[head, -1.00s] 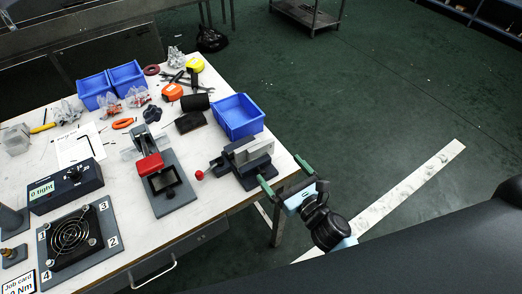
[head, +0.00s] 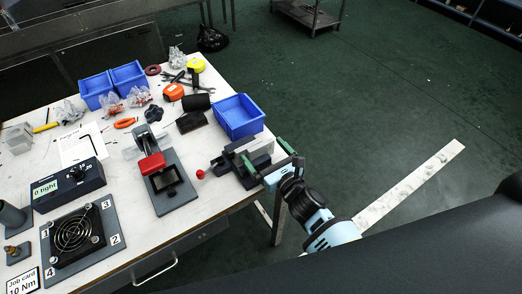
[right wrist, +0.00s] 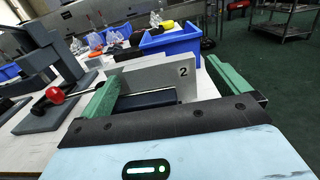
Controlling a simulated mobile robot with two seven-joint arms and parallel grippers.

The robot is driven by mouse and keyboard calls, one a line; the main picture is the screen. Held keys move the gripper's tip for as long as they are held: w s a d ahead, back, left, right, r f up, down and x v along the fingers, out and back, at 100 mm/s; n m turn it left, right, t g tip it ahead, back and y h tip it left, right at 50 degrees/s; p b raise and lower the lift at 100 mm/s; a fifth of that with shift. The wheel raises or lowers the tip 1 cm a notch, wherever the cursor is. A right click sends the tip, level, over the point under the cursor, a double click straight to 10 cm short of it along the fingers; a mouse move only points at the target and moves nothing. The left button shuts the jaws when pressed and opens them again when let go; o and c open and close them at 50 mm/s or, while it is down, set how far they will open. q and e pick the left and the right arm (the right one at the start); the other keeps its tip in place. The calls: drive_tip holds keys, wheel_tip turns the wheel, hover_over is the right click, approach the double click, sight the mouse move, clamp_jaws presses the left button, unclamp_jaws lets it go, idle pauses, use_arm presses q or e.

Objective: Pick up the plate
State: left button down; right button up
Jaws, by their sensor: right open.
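The plate (right wrist: 155,82) is a light grey slab marked "2", standing on edge in a dark vise (head: 226,166) at the table's right edge. It also shows in the head view (head: 258,149). My right gripper (right wrist: 164,70) is open, with its green fingers towards the plate's two ends. In the head view the right gripper (head: 264,153) reaches over the vise from the table's edge. I cannot tell whether the fingers touch the plate. My left gripper is not in view.
A blue bin (head: 239,117) stands just behind the vise. A red-handled clamp fixture (head: 163,178) is to its left, and the vise's red knob (head: 200,173) sticks out between them. Tools and small bags lie at the back. Right of the table is open floor.

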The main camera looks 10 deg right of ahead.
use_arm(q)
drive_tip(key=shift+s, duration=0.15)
use_arm(e)
drive_tip(key=shift+c, duration=0.3)
drive_tip(key=c, duration=1.1)
drive_tip(key=shift+r, duration=0.1)
drive_tip(key=shift+r, duration=0.6)
wheel_tip(320, 180, up, 2)
drive_tip(key=shift+r+p, duration=0.25)
drive_tip(key=shift+p, duration=0.3)
use_arm(q)
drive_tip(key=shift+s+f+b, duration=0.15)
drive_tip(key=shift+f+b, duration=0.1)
drive_tip(key=shift+b, duration=0.5)
use_arm(e)
drive_tip(key=s+a, duration=0.1)
drive_tip(key=s, duration=0.4)
drive_tip(key=s+a, duration=0.1)
drive_tip(key=s, duration=0.4)
drive_tip(key=s+a+r, duration=0.1)
drive_tip(key=s, duration=0.4)
drive_tip(key=shift+s+a, duration=0.3)
drive_tip(key=shift+a, duration=0.1)
